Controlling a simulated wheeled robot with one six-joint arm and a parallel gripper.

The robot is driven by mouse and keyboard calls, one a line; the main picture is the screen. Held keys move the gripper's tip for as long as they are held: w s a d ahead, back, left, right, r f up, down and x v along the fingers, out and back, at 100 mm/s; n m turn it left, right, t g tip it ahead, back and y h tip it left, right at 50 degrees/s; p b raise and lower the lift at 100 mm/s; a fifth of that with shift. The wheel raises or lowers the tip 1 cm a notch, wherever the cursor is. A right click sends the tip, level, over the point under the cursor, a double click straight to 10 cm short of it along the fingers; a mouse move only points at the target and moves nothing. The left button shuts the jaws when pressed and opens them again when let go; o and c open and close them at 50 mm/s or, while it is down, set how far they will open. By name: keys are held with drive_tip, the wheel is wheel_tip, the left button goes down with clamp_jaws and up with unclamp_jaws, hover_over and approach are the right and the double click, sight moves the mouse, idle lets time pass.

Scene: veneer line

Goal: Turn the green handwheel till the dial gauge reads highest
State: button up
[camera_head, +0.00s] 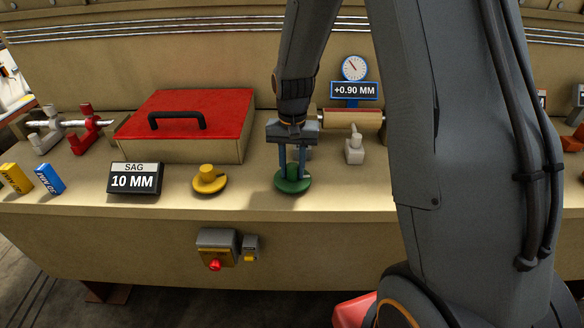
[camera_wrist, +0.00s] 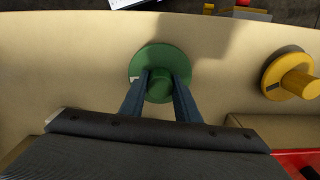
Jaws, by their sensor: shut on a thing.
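The green handwheel (camera_head: 293,184) is a flat disc with a raised hub on the bench top, near the front edge. My gripper (camera_head: 292,174) points down over it, its two blue fingers shut on the hub. In the wrist view the green handwheel (camera_wrist: 160,66) lies at the upper middle, with the fingers of my gripper (camera_wrist: 160,82) on either side of its hub. The dial gauge (camera_head: 354,68) stands behind, white-faced with a blue rim. Its needle points to the upper left, and the display (camera_head: 354,90) below reads +0.90 MM.
A yellow handwheel (camera_head: 209,180) sits left of the green one and also shows in the wrist view (camera_wrist: 290,80). A sign (camera_head: 134,180) reads SAG 10 MM. A red-lidded box (camera_head: 190,112) stands behind. A grey clamp (camera_head: 354,146) and a roller (camera_head: 351,118) are behind right.

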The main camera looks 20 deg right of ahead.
sight(292, 166)
drive_tip(key=shift+n, duration=2.2)
drive_tip(key=o, duration=1)
drive_tip(key=shift+o, duration=0.2)
drive_tip(key=shift+r+b, duration=0.8)
drive_tip(key=shift+r, duration=3.15)
